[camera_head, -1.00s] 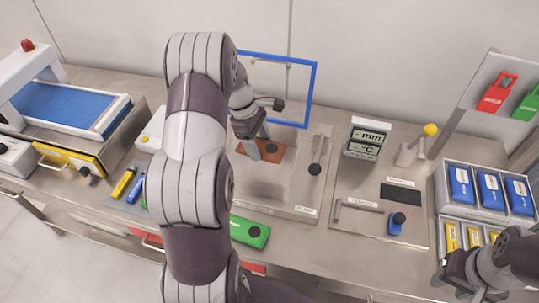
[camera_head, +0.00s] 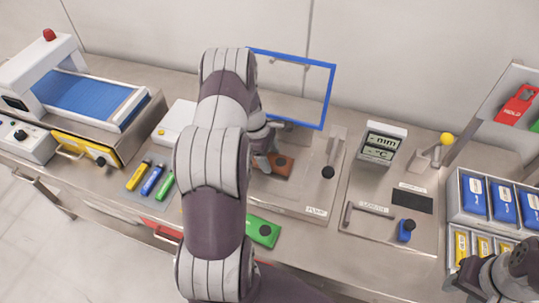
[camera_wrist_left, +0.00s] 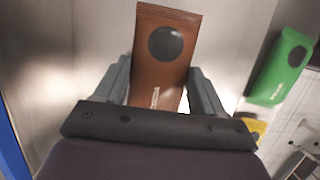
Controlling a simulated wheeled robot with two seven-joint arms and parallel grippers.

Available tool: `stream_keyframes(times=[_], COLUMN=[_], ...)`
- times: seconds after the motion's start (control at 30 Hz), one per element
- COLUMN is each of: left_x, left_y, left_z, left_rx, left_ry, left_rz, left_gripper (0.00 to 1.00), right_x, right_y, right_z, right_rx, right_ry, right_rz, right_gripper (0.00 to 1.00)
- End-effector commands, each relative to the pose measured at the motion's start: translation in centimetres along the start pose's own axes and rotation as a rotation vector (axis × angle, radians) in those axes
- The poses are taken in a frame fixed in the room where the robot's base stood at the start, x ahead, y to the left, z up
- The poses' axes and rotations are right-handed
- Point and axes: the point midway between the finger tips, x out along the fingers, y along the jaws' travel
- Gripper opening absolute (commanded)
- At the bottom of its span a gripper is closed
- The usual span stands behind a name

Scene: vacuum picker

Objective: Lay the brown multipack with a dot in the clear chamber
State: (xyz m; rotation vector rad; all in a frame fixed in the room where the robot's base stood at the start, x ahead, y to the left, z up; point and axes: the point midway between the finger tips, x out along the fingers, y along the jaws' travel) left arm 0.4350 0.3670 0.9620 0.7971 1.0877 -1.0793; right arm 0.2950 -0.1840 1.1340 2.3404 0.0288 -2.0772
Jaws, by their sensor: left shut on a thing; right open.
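The brown multipack (camera_head: 281,166) has a dark round dot near its far end. It lies inside the outline of the clear chamber, whose blue-framed lid (camera_head: 328,100) stands open at the back. My left gripper (camera_head: 268,163) is at the pack's left end. In the left wrist view, my left gripper (camera_wrist_left: 160,85) is shut on the brown multipack (camera_wrist_left: 168,62), one finger along each side. I cannot tell if the pack touches the chamber floor. My arm hides the chamber's left side. My right gripper (camera_head: 468,283) is open at the lower right, partly cut off.
A green pack with a dot (camera_head: 262,231) lies in front of the chamber. Yellow, blue and green pouches (camera_head: 152,181) lie left.

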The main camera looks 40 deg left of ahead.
Motion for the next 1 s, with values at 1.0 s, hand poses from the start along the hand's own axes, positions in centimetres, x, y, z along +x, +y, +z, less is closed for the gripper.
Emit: stream_keyframes(times=[1.0], left_x=[-12.0], left_y=[-0.1], left_z=[0.4], left_rx=[0.016], left_ry=[0.004], left_rz=[-0.001], left_gripper=[0.95], right_x=[2.0], right_y=[0.0], right_z=[0.2], right_rx=[0.0], right_ry=[0.0], right_rz=[0.0], right_gripper=[0.43])
